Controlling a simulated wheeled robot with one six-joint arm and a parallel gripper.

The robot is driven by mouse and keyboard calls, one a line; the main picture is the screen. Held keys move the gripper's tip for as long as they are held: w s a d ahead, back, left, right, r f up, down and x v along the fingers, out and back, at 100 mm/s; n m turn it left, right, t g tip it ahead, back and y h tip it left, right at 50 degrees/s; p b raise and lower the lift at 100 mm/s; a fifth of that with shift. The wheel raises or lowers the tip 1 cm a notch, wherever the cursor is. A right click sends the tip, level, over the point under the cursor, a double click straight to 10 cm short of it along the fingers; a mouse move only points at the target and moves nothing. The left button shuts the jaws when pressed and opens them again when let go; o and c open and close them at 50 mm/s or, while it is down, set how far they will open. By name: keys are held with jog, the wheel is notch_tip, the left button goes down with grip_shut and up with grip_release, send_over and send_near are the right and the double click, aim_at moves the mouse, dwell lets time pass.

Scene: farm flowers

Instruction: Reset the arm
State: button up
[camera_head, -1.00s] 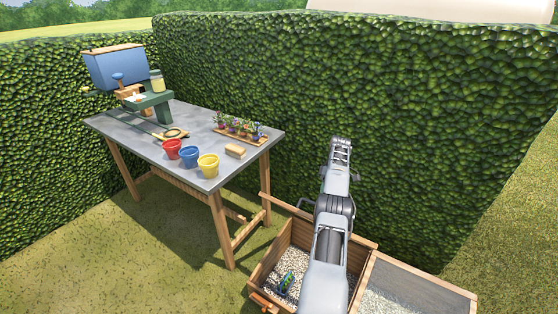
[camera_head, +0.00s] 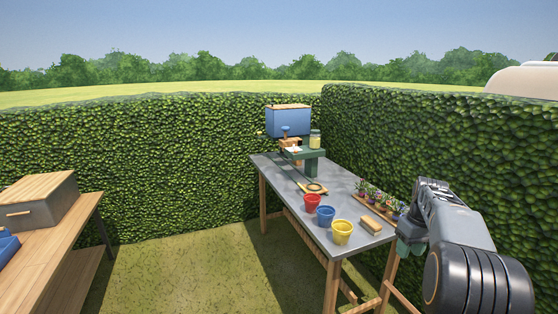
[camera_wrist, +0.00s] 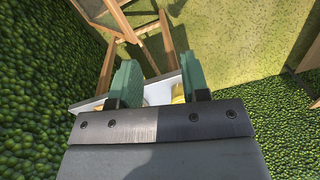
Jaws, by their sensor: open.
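My arm is folded at the right of the head view, with my gripper (camera_head: 408,240) low beside the right side of the grey-topped table. In the wrist view my gripper (camera_wrist: 160,88) shows two green fingers held apart. Nothing is seen between them at close range. Behind the fingers lie the table's pale edge, a bit of a yellow pot and the wooden table legs. The arm partly hides the table's right edge in the head view.
The table (camera_head: 290,195) holds red (camera_head: 311,202), blue (camera_head: 326,216) and yellow (camera_head: 342,232) pots, a brush-like block (camera_head: 371,225), a flower tray and a blue tank (camera_head: 288,121). A hedge (camera_head: 450,150) stands close on the right. A wooden bench (camera_head: 40,262) is at left; grass between is clear.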

jog(key=s+a+r+t, duration=0.1)
jog(key=s+a+r, duration=0.25)
jog(key=a, duration=0.45)
jog(key=s+a+f+m+t+h+p, duration=0.1)
jog(key=s+a+f+m+t+p, duration=0.1)
jog(key=s+a, duration=1.2)
jog(key=shift+s+f+t, duration=0.4)
jog(key=shift+s+f, duration=0.45)
jog(key=shift+s, duration=0.8)
jog(key=shift+a, duration=0.1)
